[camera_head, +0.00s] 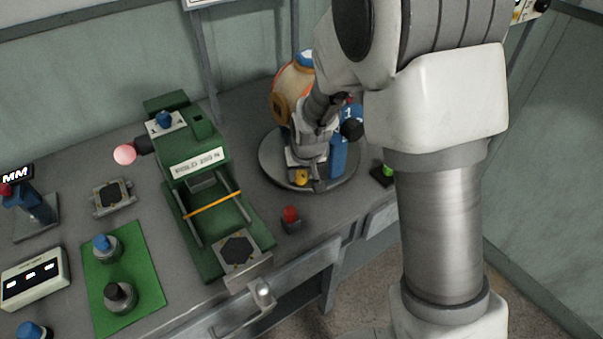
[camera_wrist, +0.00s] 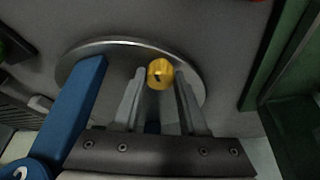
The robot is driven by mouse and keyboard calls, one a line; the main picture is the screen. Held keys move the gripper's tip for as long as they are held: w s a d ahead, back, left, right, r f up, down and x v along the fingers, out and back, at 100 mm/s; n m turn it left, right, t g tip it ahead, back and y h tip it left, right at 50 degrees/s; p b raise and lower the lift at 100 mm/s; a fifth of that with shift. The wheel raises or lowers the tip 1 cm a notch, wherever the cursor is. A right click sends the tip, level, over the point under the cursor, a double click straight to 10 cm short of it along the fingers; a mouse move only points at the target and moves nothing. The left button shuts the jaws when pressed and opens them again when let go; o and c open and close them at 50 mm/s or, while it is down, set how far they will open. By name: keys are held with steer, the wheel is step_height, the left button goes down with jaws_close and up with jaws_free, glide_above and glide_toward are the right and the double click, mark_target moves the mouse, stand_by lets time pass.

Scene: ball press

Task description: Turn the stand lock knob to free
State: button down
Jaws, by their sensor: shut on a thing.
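The stand's round grey base (camera_head: 342,180) carries a small yellow lock knob (camera_head: 301,177) near its front left edge. In the wrist view the yellow knob (camera_wrist: 160,73) sits between my fingertips and has a dark mark on its face. My gripper (camera_head: 306,168) points down at the stand and is shut on the knob; it also fills the lower wrist view (camera_wrist: 160,80). The round base (camera_wrist: 110,45) shows behind the fingers. Which way the knob's mark counts, free or locked, I cannot tell. My arm hides much of the stand's upper part.
A blue upright (camera_head: 338,158) on the stand is close beside my gripper; it shows left of the fingers in the wrist view (camera_wrist: 75,110). A green press (camera_head: 195,160) stands to the left. A red button (camera_head: 290,215) is in front, and a green-topped button (camera_head: 386,171) to the right.

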steer(key=shift+c, duration=2.2)
jaws_free()
steer(key=p+v, duration=0.3)
steer(key=v, duration=1.4)
steer(key=shift+r, duration=0.2)
steer(key=shift+s, duration=0.1)
steer(key=s+d+r+m+p, duration=0.1)
steer(key=s+d+r+p, duration=0.1)
steer(key=s+d+r, duration=0.4)
steer(key=s+d+r+m+t+h+p, duration=0.1)
steer(key=s+d+r+p, duration=0.2)
steer(key=s, duration=0.9)
steer(key=d+r, duration=0.3)
steer(key=r, duration=0.2)
steer(key=shift+d+r+p, duration=0.15)
steer(key=shift+d+p, duration=0.15)
